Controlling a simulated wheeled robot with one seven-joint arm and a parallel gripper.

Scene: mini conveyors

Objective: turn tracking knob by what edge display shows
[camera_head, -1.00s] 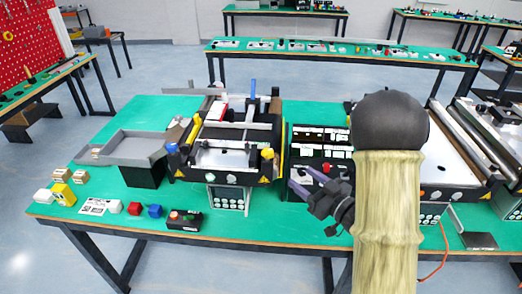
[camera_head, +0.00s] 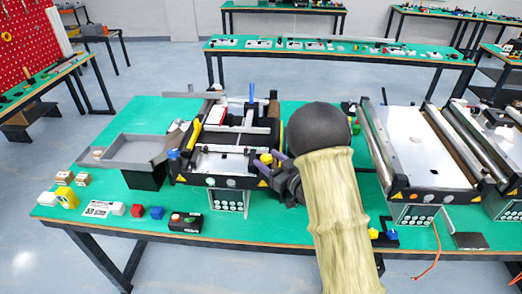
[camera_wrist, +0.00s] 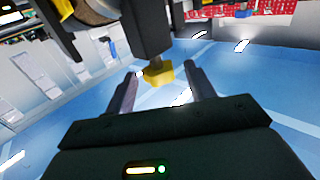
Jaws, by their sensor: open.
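The left mini conveyor (camera_head: 215,178) stands on the green table, with a yellow knob (camera_head: 266,158) at its front right corner. A blue knob (camera_head: 173,154) sits at its front left corner. My gripper (camera_head: 272,161) is at the yellow knob, partly hidden by my arm. In the wrist view, the yellow knob (camera_wrist: 158,73) hangs below a dark block, between my open fingers (camera_wrist: 160,80); I cannot tell whether they touch it.
Other conveyors (camera_head: 425,170) stand to the right. A grey tray (camera_head: 138,150) is at the left. Small coloured blocks (camera_head: 136,211) and a black control box (camera_head: 186,222) lie along the front edge. The table is bare just right of the control box.

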